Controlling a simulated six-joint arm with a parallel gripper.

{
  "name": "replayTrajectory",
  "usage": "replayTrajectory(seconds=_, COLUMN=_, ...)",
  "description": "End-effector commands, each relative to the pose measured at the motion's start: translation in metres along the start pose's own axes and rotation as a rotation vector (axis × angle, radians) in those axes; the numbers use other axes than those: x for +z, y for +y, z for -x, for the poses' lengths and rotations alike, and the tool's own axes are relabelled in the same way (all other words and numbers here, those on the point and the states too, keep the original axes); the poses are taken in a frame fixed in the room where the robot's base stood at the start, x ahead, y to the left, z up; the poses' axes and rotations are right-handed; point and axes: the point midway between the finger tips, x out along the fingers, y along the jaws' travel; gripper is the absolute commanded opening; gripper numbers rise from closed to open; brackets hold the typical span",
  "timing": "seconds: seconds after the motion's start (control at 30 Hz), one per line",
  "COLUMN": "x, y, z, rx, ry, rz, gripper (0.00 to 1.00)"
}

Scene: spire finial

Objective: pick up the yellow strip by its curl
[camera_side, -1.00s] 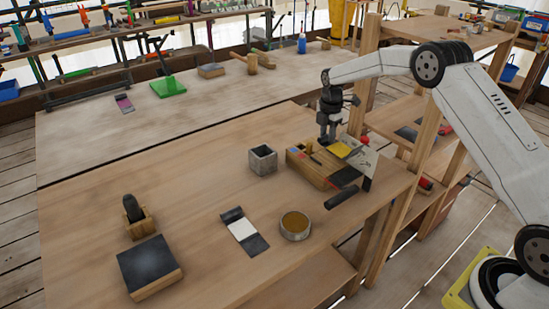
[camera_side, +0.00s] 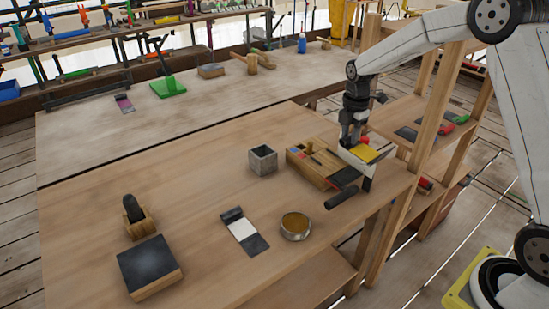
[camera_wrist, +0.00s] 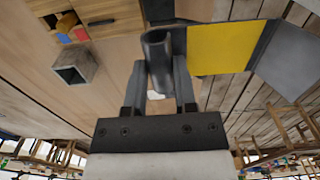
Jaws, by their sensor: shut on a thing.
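The yellow strip (camera_side: 366,153) has a yellow middle (camera_wrist: 218,48), a dark grey rolled curl (camera_wrist: 157,48) at one end and a flat grey part (camera_wrist: 288,60) at the other. My gripper (camera_wrist: 159,85) is shut on the curl, with one finger on each side of it. In the side view my gripper (camera_side: 350,143) hangs by the right edge of the table, beside the wooden box. The strip reaches out to the right of the fingers, seemingly in the air. The curl is hidden in the side view.
A wooden box (camera_side: 308,168) and a square grey cup (camera_side: 262,160) stand left of my gripper. A dark cylinder (camera_side: 341,198), a round tin (camera_side: 295,227) and a white strip (camera_side: 243,234) lie nearer. A wooden shelf post (camera_side: 437,100) stands close on the right.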

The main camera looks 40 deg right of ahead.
Motion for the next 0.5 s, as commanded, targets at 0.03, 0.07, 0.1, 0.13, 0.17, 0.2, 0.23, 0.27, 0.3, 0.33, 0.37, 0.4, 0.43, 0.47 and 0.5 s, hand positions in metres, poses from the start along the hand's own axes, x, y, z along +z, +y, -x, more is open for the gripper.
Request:
replayTrajectory(seconds=0.03, x=-0.0003, y=-0.002, z=0.0014, rx=0.001, ry=0.0, rz=0.0, gripper=0.0)
replayTrajectory(seconds=0.07, x=-0.0004, y=-0.0028, z=0.0017, rx=0.001, ry=0.0, rz=0.0, gripper=0.0)
replayTrajectory(seconds=0.1, x=-0.0006, y=-0.0037, z=0.0021, rx=0.001, ry=0.0, rz=0.0, gripper=0.0)
replayTrajectory(seconds=0.13, x=-0.0007, y=-0.0042, z=0.0023, rx=0.001, ry=0.0, rz=0.0, gripper=0.0)
replayTrajectory(seconds=0.17, x=-0.0008, y=-0.0046, z=0.0025, rx=0.001, ry=0.0, rz=0.0, gripper=0.0)
replayTrajectory(seconds=0.2, x=-0.0009, y=-0.005, z=0.0026, rx=0.001, ry=0.0, rz=0.0, gripper=0.0)
replayTrajectory(seconds=0.23, x=-0.001, y=-0.0051, z=0.0027, rx=0.001, ry=0.0, rz=0.0, gripper=0.0)
replayTrajectory(seconds=0.27, x=-0.001, y=-0.0052, z=0.0027, rx=0.001, ry=0.0, rz=0.0, gripper=0.0)
replayTrajectory(seconds=0.3, x=-0.001, y=-0.0053, z=0.0027, rx=0.001, ry=0.0, rz=0.0, gripper=0.0)
replayTrajectory(seconds=0.33, x=-0.001, y=-0.0053, z=0.0027, rx=0.001, ry=0.0, rz=0.0, gripper=0.0)
replayTrajectory(seconds=0.37, x=-0.001, y=-0.0052, z=0.0027, rx=0.001, ry=0.0, rz=0.0, gripper=0.0)
replayTrajectory(seconds=0.4, x=-0.0011, y=-0.0052, z=0.0027, rx=0.001, ry=0.0, rz=0.0, gripper=0.0)
replayTrajectory(seconds=0.43, x=-0.001, y=-0.0052, z=0.0027, rx=0.001, ry=0.0, rz=0.0, gripper=0.0)
replayTrajectory(seconds=0.47, x=-0.0011, y=-0.0052, z=0.0026, rx=0.001, ry=0.0, rz=0.0, gripper=0.0)
replayTrajectory(seconds=0.5, x=-0.0011, y=-0.0052, z=0.0026, rx=0.001, ry=0.0, rz=0.0, gripper=0.0)
